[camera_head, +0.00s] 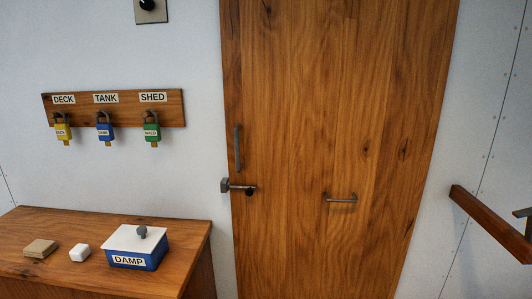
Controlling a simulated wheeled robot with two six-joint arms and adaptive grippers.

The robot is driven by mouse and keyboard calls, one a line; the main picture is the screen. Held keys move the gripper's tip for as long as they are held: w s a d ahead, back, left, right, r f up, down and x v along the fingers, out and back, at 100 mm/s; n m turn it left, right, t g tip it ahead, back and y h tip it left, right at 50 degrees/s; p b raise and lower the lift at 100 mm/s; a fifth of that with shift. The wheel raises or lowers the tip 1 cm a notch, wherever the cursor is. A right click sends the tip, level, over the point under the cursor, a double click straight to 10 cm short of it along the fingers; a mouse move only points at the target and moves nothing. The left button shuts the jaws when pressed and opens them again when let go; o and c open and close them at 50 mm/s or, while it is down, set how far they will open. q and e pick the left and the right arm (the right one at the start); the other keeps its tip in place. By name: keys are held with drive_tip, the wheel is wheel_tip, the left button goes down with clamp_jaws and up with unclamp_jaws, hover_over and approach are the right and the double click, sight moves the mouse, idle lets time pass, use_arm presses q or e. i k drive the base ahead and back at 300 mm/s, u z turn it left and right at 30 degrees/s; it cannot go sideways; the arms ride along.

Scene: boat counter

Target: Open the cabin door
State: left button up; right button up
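The wooden cabin door (315,130) fills the middle of the head view and looks closed in the white wall. A vertical grey pull handle (237,147) is at its left edge. Below it a grey bolt-like latch (238,187) spans the door's left edge, with a small dark round part (250,191) under its right end. A horizontal grey bar handle (341,198) is further right on the door. Neither of my grippers can be made out.
A wooden board (172,107) labelled DECK, TANK and SHED holds yellow (62,132), blue (104,132) and green (152,133) padlock-like tags. A wooden rail (490,222) is at right.

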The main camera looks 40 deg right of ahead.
sight(334, 108)
drive_tip(key=z, duration=0.05)
drive_tip(key=k, duration=0.2)
drive_tip(key=z, duration=1.2)
